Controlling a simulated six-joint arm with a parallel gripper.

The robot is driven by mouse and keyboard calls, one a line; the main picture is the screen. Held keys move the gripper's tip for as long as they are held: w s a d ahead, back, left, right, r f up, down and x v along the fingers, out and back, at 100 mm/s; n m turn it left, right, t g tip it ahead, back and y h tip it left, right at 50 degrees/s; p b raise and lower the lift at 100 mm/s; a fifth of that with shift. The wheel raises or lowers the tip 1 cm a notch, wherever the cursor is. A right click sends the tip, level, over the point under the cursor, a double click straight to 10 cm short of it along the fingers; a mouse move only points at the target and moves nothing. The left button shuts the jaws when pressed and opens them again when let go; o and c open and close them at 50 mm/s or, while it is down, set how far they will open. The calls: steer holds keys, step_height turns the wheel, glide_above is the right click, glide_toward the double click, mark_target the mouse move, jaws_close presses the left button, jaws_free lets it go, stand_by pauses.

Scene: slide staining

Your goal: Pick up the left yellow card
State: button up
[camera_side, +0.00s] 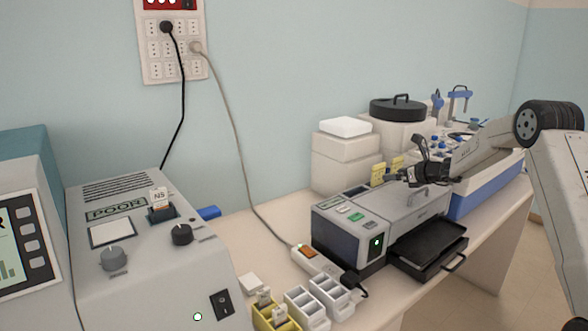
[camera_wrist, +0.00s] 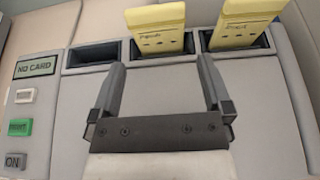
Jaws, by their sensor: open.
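Two yellow cards stand upright in slots on top of a grey machine. In the wrist view the left yellow card (camera_wrist: 157,28) is at top centre and the right yellow card (camera_wrist: 245,24) is beside it. In the side view the left yellow card (camera_side: 378,172) and the right yellow card (camera_side: 397,163) show small behind the machine's top. My gripper (camera_wrist: 160,65) is open and empty, its fingers apart just in front of the cards. The left card lies between the finger lines, beyond the tips. In the side view my gripper (camera_side: 395,178) is close to the cards.
The grey machine (camera_side: 413,204) has an empty slot (camera_wrist: 92,55) left of the cards and a "NO CARD" display (camera_wrist: 36,67). A black tray (camera_side: 428,242) sticks out at its front. White boxes (camera_side: 345,155) stand behind. Staining racks (camera_side: 305,306) stand at the front.

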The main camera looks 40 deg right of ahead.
mark_target(379, 175)
steer(key=shift+x, duration=1.15)
steer(key=shift+x, duration=2.55)
steer(key=c, duration=1)
